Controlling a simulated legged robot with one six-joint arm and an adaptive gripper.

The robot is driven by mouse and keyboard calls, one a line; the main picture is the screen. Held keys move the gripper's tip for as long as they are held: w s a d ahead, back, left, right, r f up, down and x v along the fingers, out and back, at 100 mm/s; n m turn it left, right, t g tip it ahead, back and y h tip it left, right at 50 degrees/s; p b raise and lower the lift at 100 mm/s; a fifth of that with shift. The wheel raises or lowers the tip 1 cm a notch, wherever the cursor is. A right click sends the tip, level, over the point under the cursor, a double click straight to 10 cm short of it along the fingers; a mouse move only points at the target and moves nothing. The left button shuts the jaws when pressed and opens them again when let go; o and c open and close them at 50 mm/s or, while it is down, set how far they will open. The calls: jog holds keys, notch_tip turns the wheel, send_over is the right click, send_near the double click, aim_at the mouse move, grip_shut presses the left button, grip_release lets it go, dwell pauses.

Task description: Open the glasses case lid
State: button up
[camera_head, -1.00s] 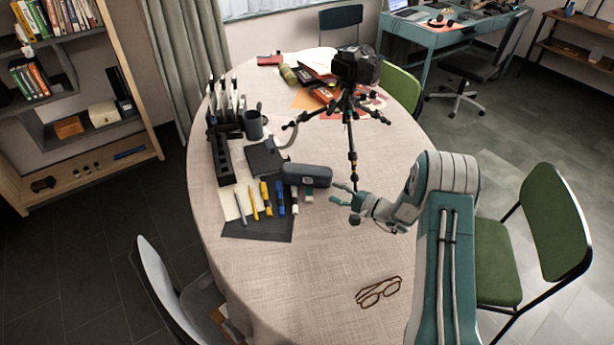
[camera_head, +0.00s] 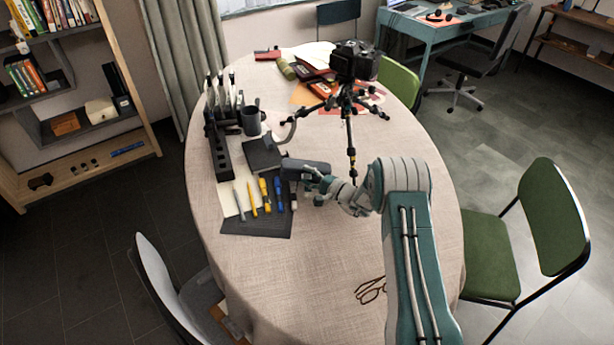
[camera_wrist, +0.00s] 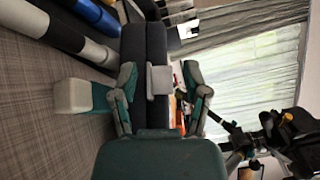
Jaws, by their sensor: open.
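The glasses case (camera_head: 318,166) is a dark grey, rounded, elongated box on the table, beside the dark mat. In the wrist view, the case (camera_wrist: 131,45) runs lengthwise with a seam down its middle, and its lid looks shut. A light grey tab (camera_wrist: 159,80) lies across the seam. My gripper (camera_head: 303,172) is open at the case's near side and partly hides it. In the wrist view, the fingers of my gripper (camera_wrist: 161,82) stand on either side of the case; I cannot tell whether they touch it.
A white eraser with a teal sleeve (camera_wrist: 72,97) lies close by one finger. Pens and markers (camera_head: 264,190) lie on the mat to the left. A camera tripod (camera_head: 351,150) stands to the right. Eyeglasses (camera_head: 371,290) lie near the front, partly behind my arm.

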grip_shut()
jog(key=shift+w+r, duration=0.1)
